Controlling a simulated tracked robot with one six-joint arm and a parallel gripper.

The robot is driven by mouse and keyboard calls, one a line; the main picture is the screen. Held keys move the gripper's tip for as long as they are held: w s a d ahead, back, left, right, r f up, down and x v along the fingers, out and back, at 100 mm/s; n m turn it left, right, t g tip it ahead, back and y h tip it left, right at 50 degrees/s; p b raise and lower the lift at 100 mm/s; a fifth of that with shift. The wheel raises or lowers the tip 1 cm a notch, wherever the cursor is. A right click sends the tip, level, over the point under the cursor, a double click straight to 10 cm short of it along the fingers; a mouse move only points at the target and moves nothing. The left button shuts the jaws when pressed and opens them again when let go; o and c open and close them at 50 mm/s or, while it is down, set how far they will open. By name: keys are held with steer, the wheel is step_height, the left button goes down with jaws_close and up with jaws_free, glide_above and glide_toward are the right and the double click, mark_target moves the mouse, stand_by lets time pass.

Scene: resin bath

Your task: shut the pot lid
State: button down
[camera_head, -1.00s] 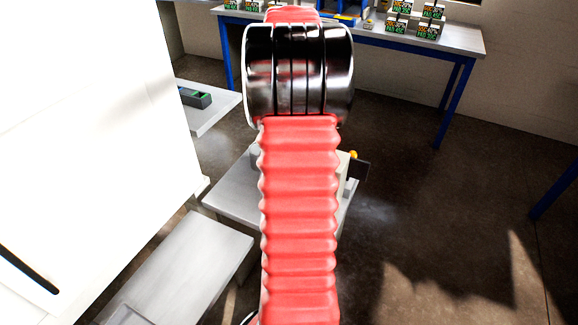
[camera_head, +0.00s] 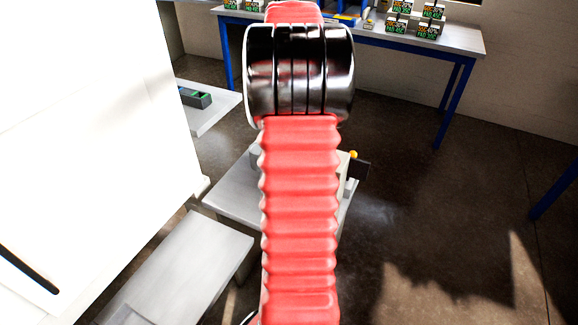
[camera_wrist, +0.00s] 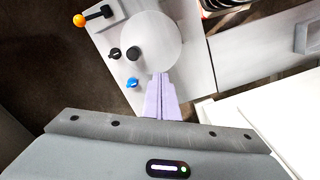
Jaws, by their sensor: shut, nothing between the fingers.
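In the wrist view a pale grey round disc (camera_wrist: 158,38), which looks like the pot's lid, lies on a light grey unit (camera_wrist: 190,40). A black knob (camera_wrist: 133,54) shows at the disc's left edge. My gripper (camera_wrist: 160,76) is shut and empty, its pale purple fingertips at or over the disc's near edge. I cannot tell if they touch it. The pot's inside is not visible. In the head view my arm hides most of the unit, and the gripper is out of sight.
The unit has an orange-balled lever (camera_wrist: 80,20), a blue knob (camera_wrist: 132,83) and a small black knob (camera_wrist: 114,53). In the head view it stands on a grey table (camera_head: 228,197), with a large white body (camera_head: 95,130) at left.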

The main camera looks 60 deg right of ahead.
step_height(320, 180, up, 6)
stand_by(1.3)
steer(key=shift+w, duration=0.1)
stand_by(0.6)
steer(key=w+a+f+m+t+h, duration=0.1)
steer(key=a+f, duration=0.1)
steer(key=a, duration=1)
steer(key=w+a+f+t, duration=0.1)
steer(key=w+a+f, duration=0.1)
steer(key=a, duration=1)
steer(key=s+a+n+t, duration=0.1)
steer(key=s+a+n, duration=0.2)
steer(key=a, duration=0.9)
steer(key=s+a+n+t+y, duration=0.1)
steer(key=s+a+n+t, duration=0.1)
steer(key=a, duration=1.1)
steer(key=shift+s+r+n+t, duration=0.3)
steer(key=shift+s+n, duration=0.2)
steer(key=shift+s, duration=0.2)
